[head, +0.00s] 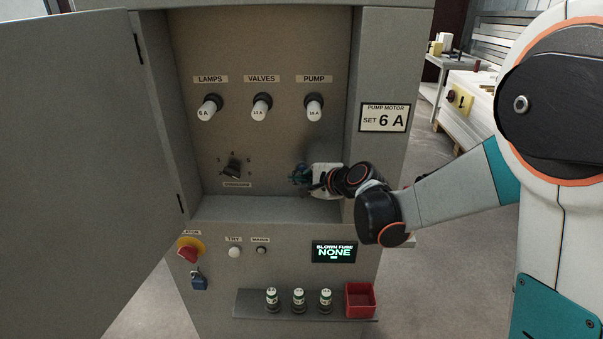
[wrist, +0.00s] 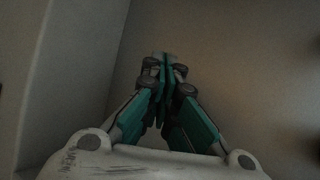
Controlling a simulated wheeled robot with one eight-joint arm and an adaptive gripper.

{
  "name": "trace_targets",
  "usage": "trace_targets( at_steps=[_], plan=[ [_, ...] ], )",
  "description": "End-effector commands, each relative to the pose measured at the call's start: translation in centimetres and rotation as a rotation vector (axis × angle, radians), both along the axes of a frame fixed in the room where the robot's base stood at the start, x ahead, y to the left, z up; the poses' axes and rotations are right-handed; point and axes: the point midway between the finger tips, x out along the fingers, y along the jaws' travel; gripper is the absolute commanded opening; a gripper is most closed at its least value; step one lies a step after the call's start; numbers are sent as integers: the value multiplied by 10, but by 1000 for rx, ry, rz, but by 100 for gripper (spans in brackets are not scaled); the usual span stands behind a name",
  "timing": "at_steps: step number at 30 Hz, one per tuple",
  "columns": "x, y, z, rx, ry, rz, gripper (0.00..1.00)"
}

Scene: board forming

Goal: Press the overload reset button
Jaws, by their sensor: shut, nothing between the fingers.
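No reset button can be made out in either view; the part of the back panel behind my gripper is hidden. My gripper (head: 298,177) is inside the open cabinet (head: 400,60), low on the right of the recess, right of the dark rotary dial (head: 233,170). In the wrist view the teal fingers of my gripper (wrist: 166,62) are shut together and empty, pointing at the plain back panel (wrist: 225,50). I cannot tell whether the tips touch it. A sign (head: 385,117) reads "PUMP MOTOR SET 6 A".
Three fuse holders (head: 261,107) are above my gripper. The cabinet side wall (wrist: 60,80) is close on the left in the wrist view. Below are a red-yellow knob (head: 189,248), a display (head: 334,252) reading "BLOWN FUSE NONE", a fuse shelf (head: 250,306) and a red bin (head: 360,299).

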Motion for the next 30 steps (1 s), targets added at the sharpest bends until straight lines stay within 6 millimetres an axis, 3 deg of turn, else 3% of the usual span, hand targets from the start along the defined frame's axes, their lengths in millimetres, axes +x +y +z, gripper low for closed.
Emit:
trace_targets(
  at_steps=[30],
  plan=[
    [7,0,0,0,0,0,0]
  ],
)
